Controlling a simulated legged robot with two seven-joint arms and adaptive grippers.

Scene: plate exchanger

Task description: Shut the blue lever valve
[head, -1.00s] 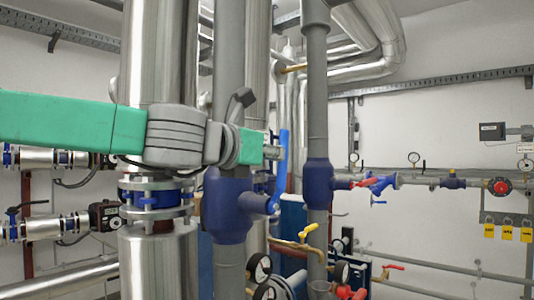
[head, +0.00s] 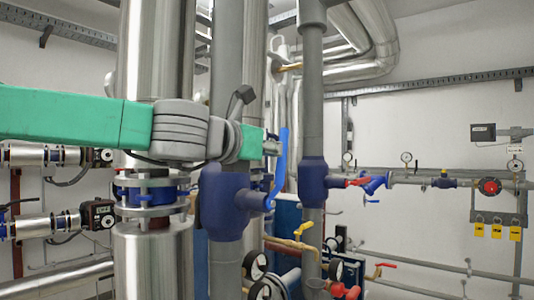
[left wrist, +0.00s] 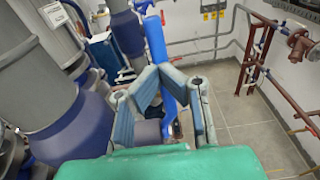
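The blue lever (head: 281,165) stands nearly upright on the side stub of a dark blue valve body (head: 225,203) on a grey vertical pipe. My left gripper (head: 273,148) reaches it from the left at mid-lever height. In the left wrist view the lever (left wrist: 155,42) runs past the gripper's fingertips (left wrist: 160,72). The two fingers bend inward, with tips close together at the lever, and part of the lever shows between them. Finger contact is partly hidden. My right gripper is in neither view.
A second grey pipe with a dark blue valve body (head: 313,175) stands to the right. A shiny metal pipe (head: 152,250) stands behind my left arm. Gauges and a yellow-handled valve (head: 303,230) sit below.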

